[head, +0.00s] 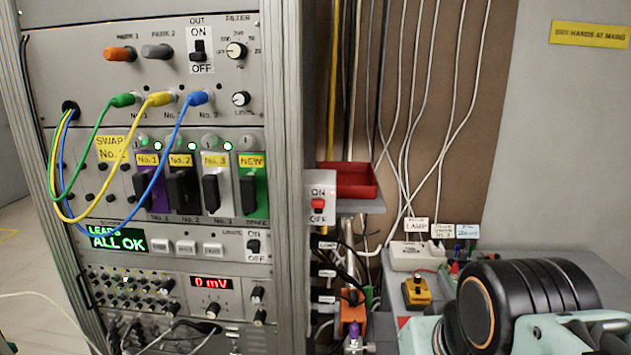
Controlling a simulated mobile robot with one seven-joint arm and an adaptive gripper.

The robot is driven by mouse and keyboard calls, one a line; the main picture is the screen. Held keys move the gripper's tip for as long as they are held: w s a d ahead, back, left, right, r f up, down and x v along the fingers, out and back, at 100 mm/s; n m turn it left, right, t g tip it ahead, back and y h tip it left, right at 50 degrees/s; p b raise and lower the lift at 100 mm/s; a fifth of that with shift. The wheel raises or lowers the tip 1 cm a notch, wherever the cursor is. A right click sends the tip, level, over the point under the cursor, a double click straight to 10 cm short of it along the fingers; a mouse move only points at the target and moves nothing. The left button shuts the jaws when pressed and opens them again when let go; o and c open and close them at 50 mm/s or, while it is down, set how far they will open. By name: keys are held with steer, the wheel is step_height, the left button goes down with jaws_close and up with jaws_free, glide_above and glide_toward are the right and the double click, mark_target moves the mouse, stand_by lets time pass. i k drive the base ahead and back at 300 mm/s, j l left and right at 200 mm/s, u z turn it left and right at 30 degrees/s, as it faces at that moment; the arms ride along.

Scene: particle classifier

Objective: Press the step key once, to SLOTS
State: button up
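The rack's display (117,240) is lit green and reads "LEADS ALL OK". To its right, on the same panel, is a row of three pale keys: a left key (160,246), a middle key (186,247) and a right key (212,249). Their lettering is too small to read, so I cannot tell which is the step key. Nothing covers the keys. My gripper is not in view; large dark and teal parts that look like my arm fill the lower right.
Green, yellow and blue leads loop past the display's left side. Above are several coloured modules, including a green one (252,190). A toggle switch (254,245) sits right of the keys. A red tray (347,180) and a cluttered grey bench are right of the rack.

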mark_target(159, 246)
steer(key=u, duration=1.25)
